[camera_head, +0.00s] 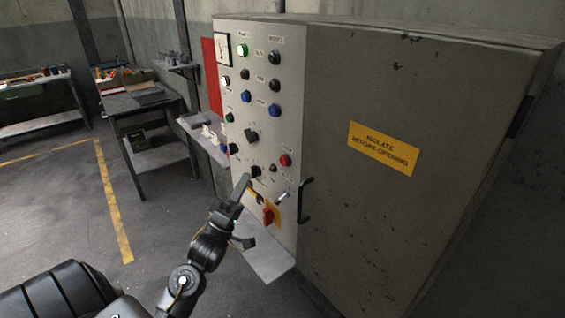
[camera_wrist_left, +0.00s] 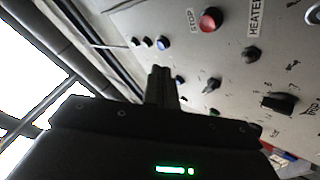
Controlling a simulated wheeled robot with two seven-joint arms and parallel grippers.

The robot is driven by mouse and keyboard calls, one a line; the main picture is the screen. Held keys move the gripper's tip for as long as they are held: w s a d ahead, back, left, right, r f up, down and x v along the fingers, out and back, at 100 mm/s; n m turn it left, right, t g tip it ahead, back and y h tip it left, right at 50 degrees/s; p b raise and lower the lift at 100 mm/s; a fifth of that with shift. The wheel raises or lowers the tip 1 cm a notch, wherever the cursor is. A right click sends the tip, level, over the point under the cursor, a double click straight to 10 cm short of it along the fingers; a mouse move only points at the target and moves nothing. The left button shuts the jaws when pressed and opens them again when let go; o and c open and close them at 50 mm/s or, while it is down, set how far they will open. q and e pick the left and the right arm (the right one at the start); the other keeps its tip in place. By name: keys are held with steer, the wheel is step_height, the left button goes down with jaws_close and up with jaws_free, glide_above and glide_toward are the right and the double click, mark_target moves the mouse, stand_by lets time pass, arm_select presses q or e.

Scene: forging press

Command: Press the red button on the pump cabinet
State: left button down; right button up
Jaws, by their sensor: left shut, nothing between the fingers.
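The pump cabinet (camera_head: 350,110) is a tall grey box with a light control panel on its left face. The red button (camera_head: 285,160) is on the lower right part of that panel. In the left wrist view a red button (camera_wrist_left: 209,19) sits beside a label reading STOP, above and to the right of the fingers. My left gripper (camera_head: 245,182) is shut and empty, in front of the lower panel, below and left of the red button. Its closed fingers also show in the left wrist view (camera_wrist_left: 160,84). I cannot tell whether they touch the panel. My right gripper is not in view.
A red and yellow rotary switch (camera_head: 268,215) and a black door handle (camera_head: 305,200) are close to the left gripper. A small shelf (camera_head: 265,262) juts out below. A workbench (camera_head: 140,102) stands behind left; the floor between is open.

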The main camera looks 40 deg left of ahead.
mark_target(284, 161)
arm_select(q)
steer(key=w+d+b, duration=0.1)
steer(key=w+d, duration=0.1)
steer(key=w, duration=0.6)
steer(key=shift+d+b, duration=0.25)
steer(key=shift+b, duration=0.1)
steer(key=shift+w, duration=0.1)
stand_by(1.7)
steer(key=shift+w+d, duration=0.1)
steer(key=shift+w, duration=0.25)
steer(key=shift+w+d, duration=0.1)
steer(key=shift+w, duration=0.3)
stand_by(0.6)
steer(key=shift+s, duration=0.15)
steer(key=shift+s+a, duration=0.2)
steer(key=shift+s, duration=0.45)
steer(key=shift+p, duration=0.3)
